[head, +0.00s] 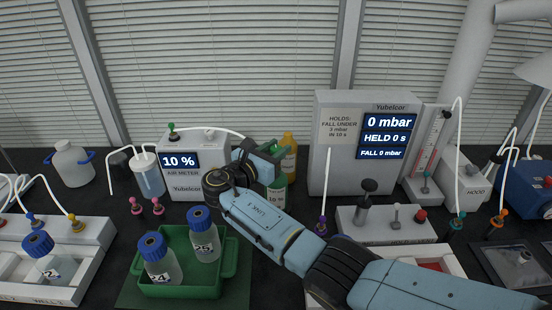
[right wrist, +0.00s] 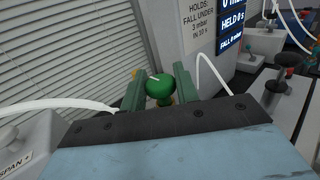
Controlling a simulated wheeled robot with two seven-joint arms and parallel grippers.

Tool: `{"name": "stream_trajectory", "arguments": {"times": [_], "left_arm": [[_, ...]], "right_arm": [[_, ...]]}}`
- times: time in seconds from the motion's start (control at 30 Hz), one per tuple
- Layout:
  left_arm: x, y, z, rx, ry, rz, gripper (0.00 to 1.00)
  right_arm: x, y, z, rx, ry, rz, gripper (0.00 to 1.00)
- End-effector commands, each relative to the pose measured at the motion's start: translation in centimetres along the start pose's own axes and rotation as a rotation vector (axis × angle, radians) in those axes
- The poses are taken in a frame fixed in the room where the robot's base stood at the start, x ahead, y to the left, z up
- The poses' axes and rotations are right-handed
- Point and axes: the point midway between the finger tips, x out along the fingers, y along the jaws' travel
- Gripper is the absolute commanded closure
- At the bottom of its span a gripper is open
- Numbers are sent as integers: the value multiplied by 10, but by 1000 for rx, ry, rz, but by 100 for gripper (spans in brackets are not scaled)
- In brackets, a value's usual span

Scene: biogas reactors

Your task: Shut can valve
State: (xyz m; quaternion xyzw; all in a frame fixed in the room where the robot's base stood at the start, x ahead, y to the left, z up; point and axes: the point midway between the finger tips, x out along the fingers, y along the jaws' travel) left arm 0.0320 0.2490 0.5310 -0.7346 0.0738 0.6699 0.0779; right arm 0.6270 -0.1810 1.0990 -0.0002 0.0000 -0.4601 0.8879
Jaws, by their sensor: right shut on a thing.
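My right gripper (head: 277,154) reaches over the bench to a green can with a pale label (head: 278,196); the arm hides part of the can. In the right wrist view, a round green valve knob (right wrist: 160,87) with a short white mark sits between the two green fingers of my right gripper (right wrist: 158,77), which is shut on it. The knob is hidden in the head view. The can body is hidden in the wrist view. My left gripper is not in view.
The air meter (head: 187,162) reading 10 % stands left of the can, a yellow bottle (head: 290,150) behind it. The Yubelcor pressure box (head: 335,175) reads 0 mbar at right. A green tray (head: 188,289) holds bottles in front. White hoses run close by.

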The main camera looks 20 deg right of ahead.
Motion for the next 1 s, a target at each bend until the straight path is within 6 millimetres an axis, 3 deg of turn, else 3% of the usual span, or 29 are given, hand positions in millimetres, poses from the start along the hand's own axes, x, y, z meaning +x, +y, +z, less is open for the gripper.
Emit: {"name": "stream_trajectory", "arguments": {"times": [0.03,0.3,0.8,0.83,0.97,1.0], "left_arm": [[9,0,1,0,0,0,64],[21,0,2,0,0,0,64],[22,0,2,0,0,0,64],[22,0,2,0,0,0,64],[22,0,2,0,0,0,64],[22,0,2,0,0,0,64]], "right_arm": [[0,1,-4,0,0,-25,92],[0,0,-2,0,1,-107,92],[1,-1,0,0,1,-127,92],[1,-1,0,0,1,-127,68],[1,0,0,0,1,-126,51],[1,0,0,0,1,-126,51]]}}
